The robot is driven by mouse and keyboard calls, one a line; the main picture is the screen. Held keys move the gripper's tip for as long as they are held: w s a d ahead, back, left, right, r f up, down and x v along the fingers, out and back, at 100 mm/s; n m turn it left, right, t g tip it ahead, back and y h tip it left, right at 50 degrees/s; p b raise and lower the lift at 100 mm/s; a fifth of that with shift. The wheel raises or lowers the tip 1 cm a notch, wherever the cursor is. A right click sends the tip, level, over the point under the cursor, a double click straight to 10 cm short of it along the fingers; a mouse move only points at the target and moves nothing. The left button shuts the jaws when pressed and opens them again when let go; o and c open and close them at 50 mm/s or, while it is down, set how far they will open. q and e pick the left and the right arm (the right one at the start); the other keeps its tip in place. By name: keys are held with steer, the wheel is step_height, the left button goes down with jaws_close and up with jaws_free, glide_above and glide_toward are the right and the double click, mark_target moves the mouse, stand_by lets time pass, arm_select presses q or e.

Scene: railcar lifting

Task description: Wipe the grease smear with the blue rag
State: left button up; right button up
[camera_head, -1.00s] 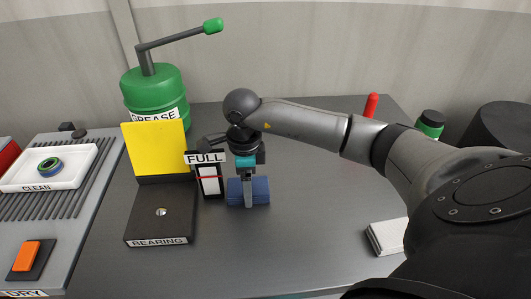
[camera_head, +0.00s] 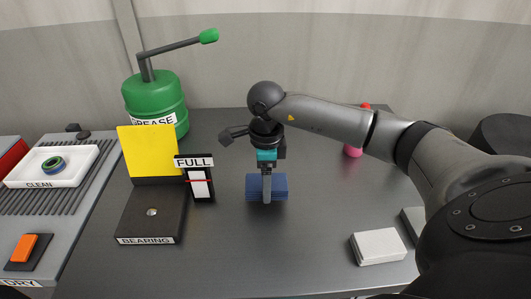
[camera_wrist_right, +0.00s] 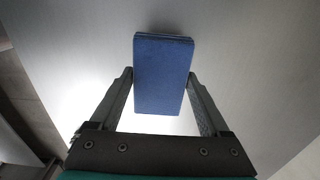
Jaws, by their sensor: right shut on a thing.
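The blue rag (camera_head: 281,188) is a folded, block-like blue pad over the grey tabletop, right of the FULL gauge. My right gripper (camera_head: 266,196) points down and is shut on it; in the head view one finger crosses the front of the rag. In the right wrist view, the rag (camera_wrist_right: 163,72) sits between the two fingers of the gripper (camera_wrist_right: 160,80). I cannot tell whether the rag touches the table. No grease smear can be made out in either view; the table under the rag is hidden. My left gripper is not in view.
The black FULL gauge (camera_head: 200,186) stands left of the rag, beside the BEARING block (camera_head: 150,221) with its yellow panel (camera_head: 148,151). A green grease pump (camera_head: 155,98) stands behind. A white block (camera_head: 378,246) lies front right. The table centre front is clear.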

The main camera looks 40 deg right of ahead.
steer(key=shift+d+r+p, duration=0.15)
steer(key=shift+r+p, duration=0.35)
steer(key=shift+r, duration=0.45)
steer(key=shift+r+p, duration=1)
steer(key=shift+r, duration=0.6)
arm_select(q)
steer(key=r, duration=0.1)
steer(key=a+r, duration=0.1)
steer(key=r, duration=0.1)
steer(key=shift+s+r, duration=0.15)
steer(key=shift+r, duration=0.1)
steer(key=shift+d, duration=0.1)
